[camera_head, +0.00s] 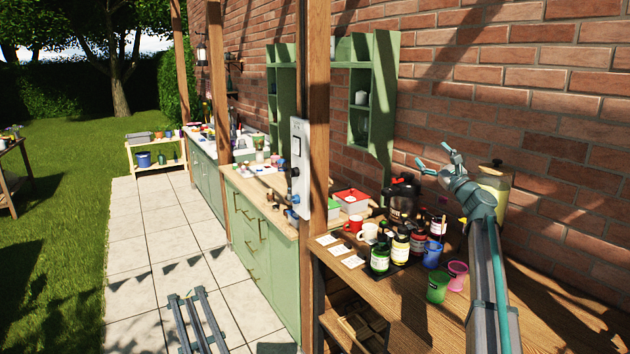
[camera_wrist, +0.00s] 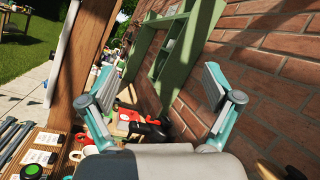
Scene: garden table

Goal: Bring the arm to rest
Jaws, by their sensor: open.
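My gripper (camera_head: 438,165) is at the end of my raised arm, above the back right of the wooden table (camera_head: 447,324), in front of the brick wall. Its two fingers are spread apart with nothing between them. In the wrist view my gripper (camera_wrist: 160,95) also shows open and empty, with the green shelf and the brick wall beyond it.
Several bottles stand on the table, among them a green-labelled one (camera_head: 379,258). A blue cup (camera_head: 432,255), green cup (camera_head: 437,287) and pink cup (camera_head: 457,276) stand nearby. A wooden post (camera_head: 316,120) and a green wall shelf (camera_head: 375,95) stand left of my gripper. The table's front right is clear.

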